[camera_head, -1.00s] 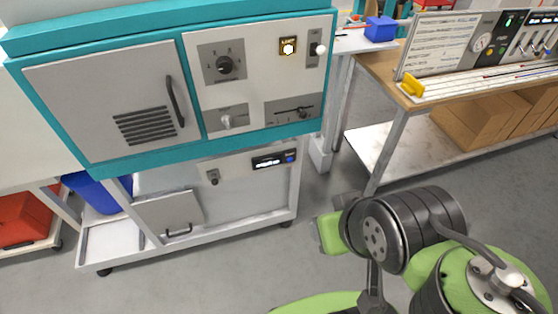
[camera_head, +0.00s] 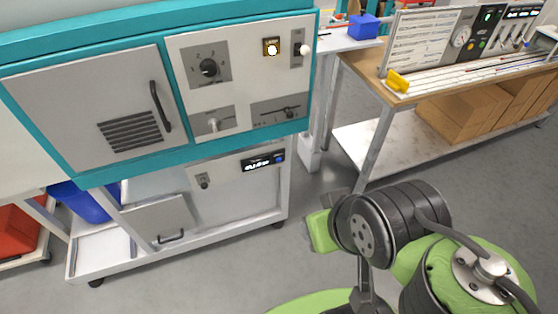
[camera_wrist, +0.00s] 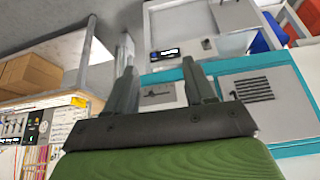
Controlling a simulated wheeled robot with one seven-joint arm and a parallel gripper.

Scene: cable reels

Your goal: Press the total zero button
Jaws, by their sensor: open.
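A small blue button (camera_head: 281,156) sits at the right end of a black lit display (camera_head: 262,163) on the grey lower panel of the cart, under the teal cabinet. Any lettering by the button is too small to read. In the head view my arm is at the lower right, and I cannot make out the fingers.
A wooden-topped bench (camera_head: 365,73) with a board and cardboard boxes stands at the right.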

